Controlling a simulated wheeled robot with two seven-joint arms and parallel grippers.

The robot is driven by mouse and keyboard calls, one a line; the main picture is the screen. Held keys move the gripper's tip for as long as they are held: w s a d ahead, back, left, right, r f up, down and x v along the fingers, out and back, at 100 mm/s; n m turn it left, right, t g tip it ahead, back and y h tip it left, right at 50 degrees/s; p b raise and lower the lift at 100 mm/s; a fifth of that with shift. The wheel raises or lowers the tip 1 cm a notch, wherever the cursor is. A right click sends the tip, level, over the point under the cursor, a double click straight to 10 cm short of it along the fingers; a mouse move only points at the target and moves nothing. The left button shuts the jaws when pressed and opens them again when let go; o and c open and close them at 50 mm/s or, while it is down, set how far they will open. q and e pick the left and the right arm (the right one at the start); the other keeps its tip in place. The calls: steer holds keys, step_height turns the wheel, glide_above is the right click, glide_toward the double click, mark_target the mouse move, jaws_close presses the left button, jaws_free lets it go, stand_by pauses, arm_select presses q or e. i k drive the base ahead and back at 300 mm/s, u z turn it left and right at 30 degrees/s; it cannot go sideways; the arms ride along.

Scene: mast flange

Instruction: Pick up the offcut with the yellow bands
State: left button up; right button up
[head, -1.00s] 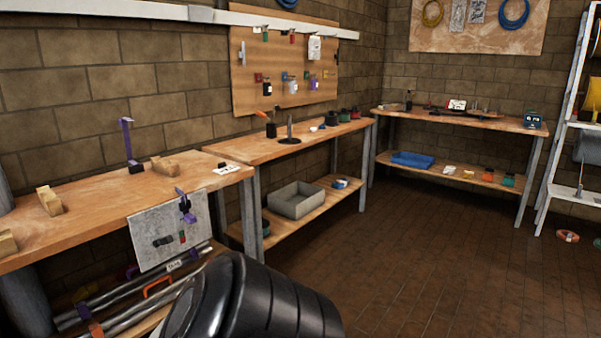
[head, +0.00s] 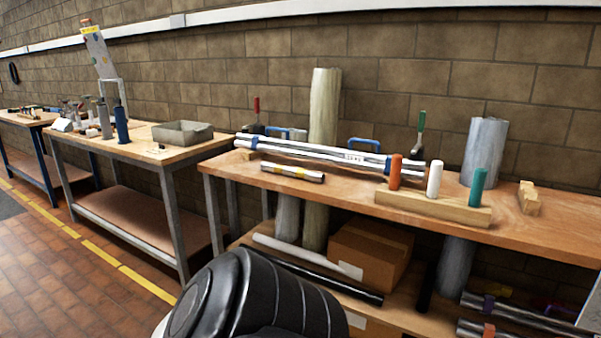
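A short, shiny metal tube with yellow bands, the offcut (head: 293,172), lies on the wooden bench (head: 460,211) near its front edge, left of the middle. It lies roughly lengthwise along the bench, in front of the long metal tubes. Nothing covers it. Neither of my grippers is in view. A black rounded part of my own body fills the bottom centre.
Long silver tubes (head: 330,154) with blue handles lie behind the offcut. A wooden block (head: 440,206) with orange, white and teal pegs stands to its right. A tall pale roll (head: 324,108) stands behind. Below are a cardboard box (head: 375,255) and a dark tube (head: 315,275).

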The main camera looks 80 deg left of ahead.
mark_target(289, 171)
steer(key=u, duration=2.7)
steer(key=i, duration=0.25)
